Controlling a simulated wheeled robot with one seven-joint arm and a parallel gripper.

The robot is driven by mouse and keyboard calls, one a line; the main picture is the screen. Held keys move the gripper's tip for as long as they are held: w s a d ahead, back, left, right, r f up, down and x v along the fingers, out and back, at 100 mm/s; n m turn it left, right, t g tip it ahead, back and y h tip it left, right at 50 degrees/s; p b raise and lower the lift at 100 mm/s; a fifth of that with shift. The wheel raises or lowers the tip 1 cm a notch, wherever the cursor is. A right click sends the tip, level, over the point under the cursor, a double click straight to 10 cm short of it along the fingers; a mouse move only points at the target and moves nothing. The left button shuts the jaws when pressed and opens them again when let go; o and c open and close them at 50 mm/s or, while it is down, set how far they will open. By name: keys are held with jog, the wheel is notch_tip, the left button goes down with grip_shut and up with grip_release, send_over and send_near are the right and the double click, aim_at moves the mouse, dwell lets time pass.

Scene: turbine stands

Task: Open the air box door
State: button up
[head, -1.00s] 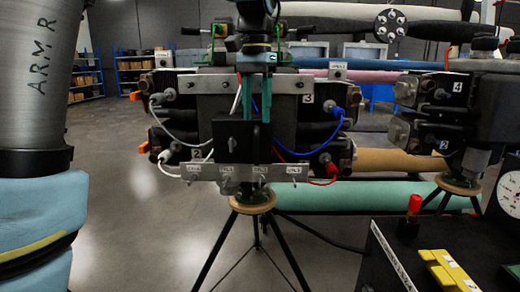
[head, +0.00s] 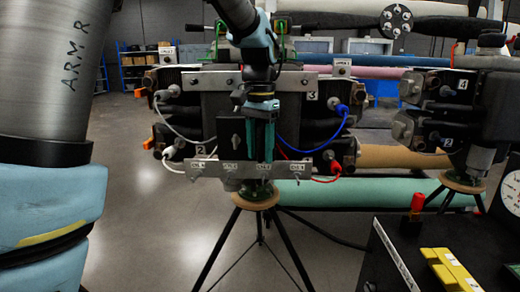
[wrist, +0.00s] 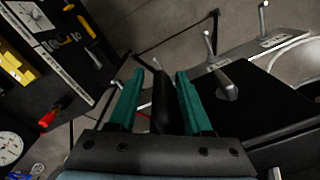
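The air box (head: 232,130) is a black box at the middle of the stand, and its dark front door looks shut. A small grey handle sticks out of the door; in the wrist view the handle (wrist: 226,84) stands on the black door panel (wrist: 262,98), right of my fingers. My gripper (head: 262,146) points down at the right side of the box in the head view and covers part of it. In the wrist view my gripper (wrist: 160,76) has its two green fingers apart. A dark bar shows between them; I cannot tell whether it is within reach. The handle is outside the fingers.
A metal strip (head: 262,170) with several toggle switches runs below the box. White, blue and red cables (head: 345,120) loop at its sides. A second stand (head: 458,120) is at right. A dark bench (head: 440,240) with yellow and red items is at front right.

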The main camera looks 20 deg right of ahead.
grip_shut()
dwell(1.3)
